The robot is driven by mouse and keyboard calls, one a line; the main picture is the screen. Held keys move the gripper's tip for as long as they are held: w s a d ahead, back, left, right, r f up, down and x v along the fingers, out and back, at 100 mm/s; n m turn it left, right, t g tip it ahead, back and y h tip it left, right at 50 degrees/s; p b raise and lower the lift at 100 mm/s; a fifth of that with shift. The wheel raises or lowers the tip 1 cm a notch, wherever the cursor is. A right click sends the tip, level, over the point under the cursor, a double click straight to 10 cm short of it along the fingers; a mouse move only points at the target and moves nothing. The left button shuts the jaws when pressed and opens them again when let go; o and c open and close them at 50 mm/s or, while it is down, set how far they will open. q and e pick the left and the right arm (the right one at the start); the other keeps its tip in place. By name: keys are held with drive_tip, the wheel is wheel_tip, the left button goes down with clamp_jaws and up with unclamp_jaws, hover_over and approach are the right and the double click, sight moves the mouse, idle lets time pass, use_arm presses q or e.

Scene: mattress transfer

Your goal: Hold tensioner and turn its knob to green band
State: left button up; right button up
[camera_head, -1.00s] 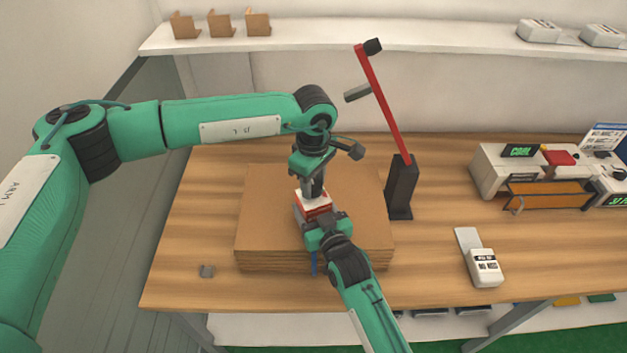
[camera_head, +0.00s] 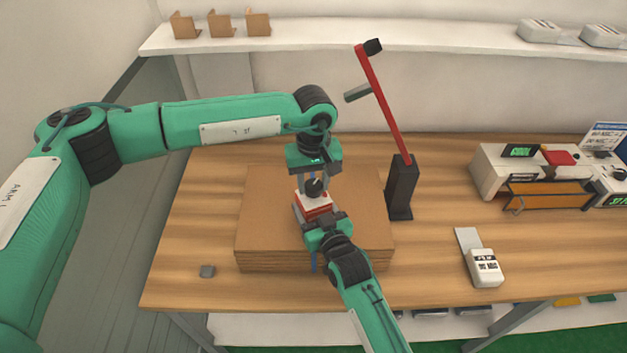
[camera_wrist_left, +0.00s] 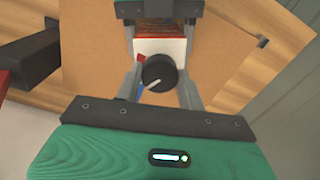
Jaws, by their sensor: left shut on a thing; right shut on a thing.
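The tensioner (camera_head: 312,203), a small red and white block, sits on top of the cardboard stack. Its round black knob (camera_head: 314,187) faces up. In the left wrist view the knob (camera_wrist_left: 160,73) has a white pointer line toward the lower left. Red and blue patches show beside it; I cannot make out a green band. My left gripper (camera_head: 313,182) comes down from above and is shut on the knob, with one finger on each side. My right gripper (camera_head: 321,222) is shut on the near side of the tensioner. Its fingertips are partly hidden.
A black stand with a red arm (camera_head: 400,187) stands close at right.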

sight(313, 183)
use_arm(q)
drive_tip(key=shift+w+a, duration=0.1)
drive_tip(key=shift+w, duration=0.1)
use_arm(e)
drive_tip(key=shift+r, duration=0.1)
use_arm(q)
drive_tip(key=o, duration=0.8)
drive_tip(key=shift+o, duration=0.9)
drive_tip(key=shift+s, duration=0.1)
wheel_tip(313, 183, up, 12)
